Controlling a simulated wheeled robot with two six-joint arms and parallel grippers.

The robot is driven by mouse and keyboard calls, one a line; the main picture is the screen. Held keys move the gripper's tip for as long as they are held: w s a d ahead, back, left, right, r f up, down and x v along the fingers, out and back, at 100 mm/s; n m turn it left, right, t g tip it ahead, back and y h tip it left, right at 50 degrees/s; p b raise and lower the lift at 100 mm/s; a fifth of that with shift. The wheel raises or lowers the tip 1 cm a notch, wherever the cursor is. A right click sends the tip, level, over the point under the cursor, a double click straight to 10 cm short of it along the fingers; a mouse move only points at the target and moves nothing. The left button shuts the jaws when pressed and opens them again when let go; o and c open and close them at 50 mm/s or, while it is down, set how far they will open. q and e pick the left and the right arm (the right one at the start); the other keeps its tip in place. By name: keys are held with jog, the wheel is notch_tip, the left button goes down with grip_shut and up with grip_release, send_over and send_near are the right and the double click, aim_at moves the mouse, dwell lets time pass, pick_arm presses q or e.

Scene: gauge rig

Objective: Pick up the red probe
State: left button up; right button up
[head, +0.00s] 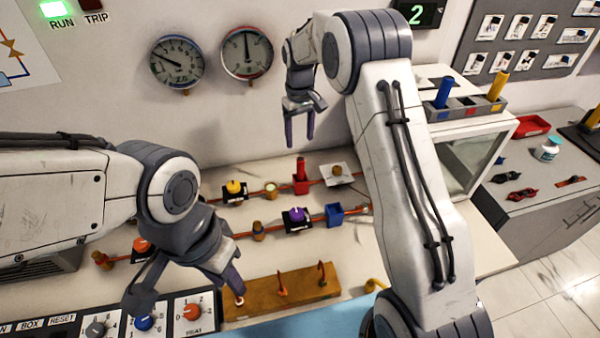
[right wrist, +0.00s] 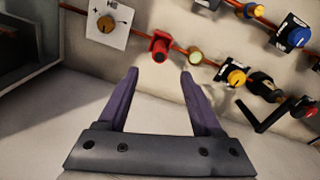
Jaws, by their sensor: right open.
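The red probe (head: 301,166) stands upright in a red holder (head: 301,186) on the white bench panel, below the gauges. In the right wrist view the red holder (right wrist: 158,44) shows beyond and between the fingertips, with the probe seen nearly end-on. My right gripper (head: 299,141) is open and empty, above and apart from the probe, fingers pointing down; its two purple fingers also show in the right wrist view (right wrist: 160,75). My left gripper (head: 234,279) is low at the left, over the edge of the wooden board; its fingers overlap, so their opening is unclear.
A blue holder (head: 334,215), yellow knob (head: 235,188) and purple knob (head: 296,215) sit near the red holder along copper pipes. A wooden board (head: 262,298) with hooks lies in front. A grey rack (head: 468,106) at right holds blue and yellow cylinders.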

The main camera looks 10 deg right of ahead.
aim_at(301, 159)
notch_tip(301, 159, down, 5)
jog(key=shift+d+r+p, duration=0.1)
jog(key=shift+r+p, duration=0.1)
jog(key=shift+p, duration=0.35)
notch_tip(301, 159, down, 5)
jog(key=p, duration=0.2)
jog(key=shift+s+r+p, duration=0.1)
jog(key=shift+s+p, duration=0.05)
jog(key=shift+p, duration=0.2)
jog(key=shift+f, duration=0.4)
grip_shut()
